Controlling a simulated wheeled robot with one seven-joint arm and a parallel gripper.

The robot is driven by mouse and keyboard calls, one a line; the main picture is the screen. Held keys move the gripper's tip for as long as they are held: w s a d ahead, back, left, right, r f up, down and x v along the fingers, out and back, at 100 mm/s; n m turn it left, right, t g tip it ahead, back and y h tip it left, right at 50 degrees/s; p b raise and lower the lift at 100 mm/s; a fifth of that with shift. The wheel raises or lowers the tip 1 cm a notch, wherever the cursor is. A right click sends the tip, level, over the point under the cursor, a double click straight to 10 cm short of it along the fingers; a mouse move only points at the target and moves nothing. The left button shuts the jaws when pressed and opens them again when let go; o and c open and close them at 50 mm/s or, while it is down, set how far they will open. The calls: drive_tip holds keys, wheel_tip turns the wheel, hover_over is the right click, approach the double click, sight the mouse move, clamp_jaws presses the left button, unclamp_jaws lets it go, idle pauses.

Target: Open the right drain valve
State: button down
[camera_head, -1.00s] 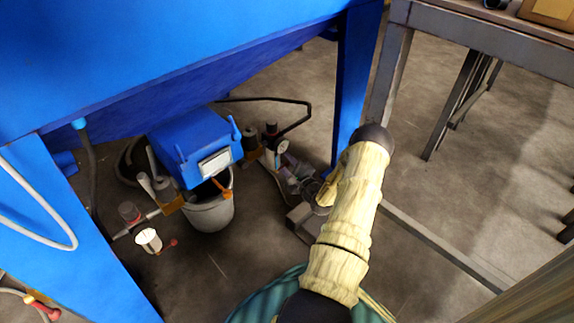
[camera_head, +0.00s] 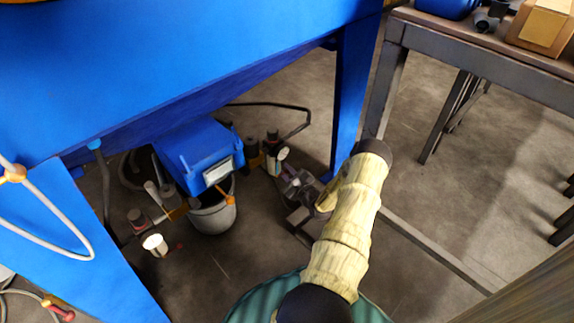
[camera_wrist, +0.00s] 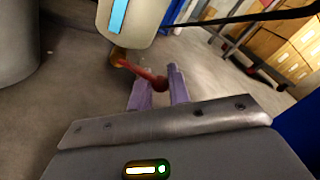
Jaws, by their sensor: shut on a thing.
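The right drain valve shows in the wrist view as a red lever (camera_wrist: 145,73) with a rounded end, joined to a brass fitting (camera_wrist: 118,56) under a pale bowl with a blue stripe (camera_wrist: 128,18). My gripper (camera_wrist: 158,80) has its two purple fingers shut on the rounded end of the lever. In the head view the pale bowl (camera_head: 282,154) stands right of the blue unit, and my gripper (camera_head: 294,178) is just below it. The lever is too small or hidden to make out there.
A grey bucket (camera_head: 213,218) stands under the blue box (camera_head: 195,150). A second pale bowl (camera_head: 154,244) with a red knob is at the left. A blue leg (camera_head: 350,100) and a metal table (camera_head: 480,60) stand close to my arm. A dark hose (camera_wrist: 240,20) crosses the wrist view.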

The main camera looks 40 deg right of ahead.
drive_tip(key=m+p, duration=0.3)
drive_tip(key=p, duration=0.1)
drive_tip(key=shift+a+f+g, duration=0.25)
drive_tip(key=shift+f+g, duration=0.05)
drive_tip(key=shift+f, duration=0.1)
drive_tip(key=shift+s+a+f+m+g+y+p, duration=0.15)
drive_tip(key=shift+a+f+m+y+p, duration=0.55)
drive_tip(key=shift+m, duration=0.75)
drive_tip(key=shift+w+a+f+m+g+y+p, duration=0.15)
drive_tip(key=shift+a+m+p, duration=0.3)
drive_tip(key=shift+m+p, duration=0.8)
drive_tip(key=shift+s+a+f+m+g+y+p, duration=0.2)
drive_tip(key=shift+a+f+m+y+p, duration=0.35)
drive_tip(key=shift+m, duration=1.15)
drive_tip(key=shift+r, duration=0.15)
drive_tip(key=c, duration=1.4)
unclamp_jaws()
drive_tip(key=shift+a, duration=0.1)
